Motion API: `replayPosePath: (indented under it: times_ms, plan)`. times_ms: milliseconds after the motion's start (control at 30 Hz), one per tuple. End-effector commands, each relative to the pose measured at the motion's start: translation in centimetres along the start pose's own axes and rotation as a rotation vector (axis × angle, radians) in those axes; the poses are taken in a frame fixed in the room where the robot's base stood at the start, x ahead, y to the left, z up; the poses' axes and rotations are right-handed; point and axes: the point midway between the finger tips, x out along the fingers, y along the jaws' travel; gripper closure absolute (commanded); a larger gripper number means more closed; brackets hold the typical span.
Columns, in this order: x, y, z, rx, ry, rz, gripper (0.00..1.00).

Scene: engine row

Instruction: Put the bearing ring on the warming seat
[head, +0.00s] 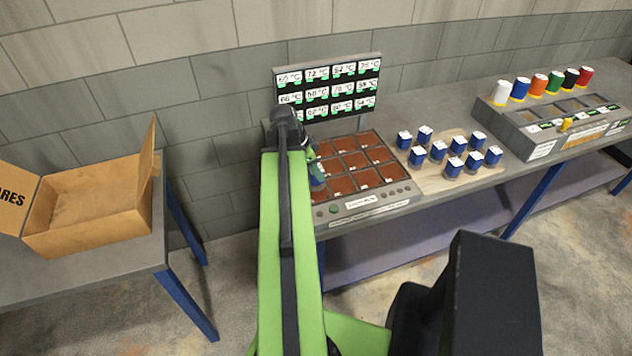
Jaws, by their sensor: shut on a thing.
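The warming unit (397,203) stands on the long bench, with a grid of brown square seats (357,160) in its top. A display board (330,88) with several temperature readings in °C rises behind it. My gripper (317,178) hangs over the left column of seats, partly hidden by my green arm. It is shut on a small bluish piece, taken as the bearing ring, which is mostly hidden. I cannot tell whether that piece touches a seat. Several blue pieces with white tops (438,150) stand on a wooden board to the right.
The wooden board (432,180) lies right of the warming unit. A grey rack (540,147) with several coloured spools (538,84) is farther right. An open cardboard box (95,215) stands on a separate table at left, across a gap.

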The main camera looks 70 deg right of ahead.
Motion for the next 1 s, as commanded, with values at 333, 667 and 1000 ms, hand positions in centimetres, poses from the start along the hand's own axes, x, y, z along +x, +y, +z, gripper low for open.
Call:
replayPosePath:
  times_ms: [333, 667, 1000]
  plan:
    - [3.7, 0.0, 1.4, 0.0, 0.001, 0.0, 1.0]
    - [3.9, 0.0, 1.5, 0.001, 0.0, 0.0, 0.56]
    - [3.9, 0.0, 1.4, 0.002, 0.0, 0.0, 0.38]
